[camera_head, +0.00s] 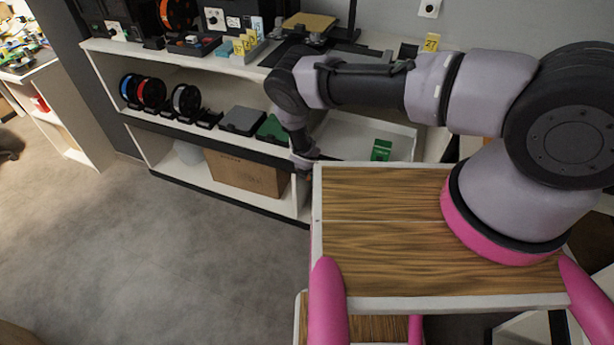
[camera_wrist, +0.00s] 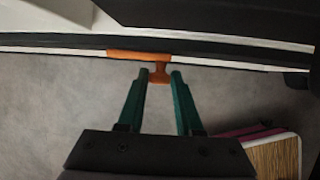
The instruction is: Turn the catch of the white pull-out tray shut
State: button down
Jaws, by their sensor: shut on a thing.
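The orange catch (camera_wrist: 158,72) shows in the wrist view, with a flat orange bar above a short knob, at a dark front edge. The fingertips of my gripper (camera_wrist: 160,75) are on either side of the knob and shut on it. In the head view the white pull-out tray (camera_head: 347,142) is on the shelf unit, with a small green item (camera_head: 381,150) in it.
The shelf unit (camera_head: 222,196) holds spools, a grey box (camera_head: 242,121) and a cardboard box (camera_head: 246,174) to the left of my gripper. Yellow numbered cards stand on its top. The grey floor (camera_head: 160,260) in front is clear.

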jog(key=t+y, duration=0.1)
jog(key=y, duration=0.1)
jog(key=d+m+t+y, duration=0.1)
jog(key=y, duration=0.2)
jog(key=m+t+y, duration=0.1)
jog(key=y, duration=0.1)
jog(key=shift+s+d+f+t+y, duration=0.15)
jog(key=shift+s+f+t+y, duration=0.15)
jog(key=shift+f+y, duration=0.1)
dwell(0.3)
jog(key=c, duration=0.6)
grip_release()
jog(key=v, duration=1)
jog(key=shift+s+d, duration=0.25)
jog(key=shift+d, duration=0.05)
jog(key=shift+r, duration=0.1)
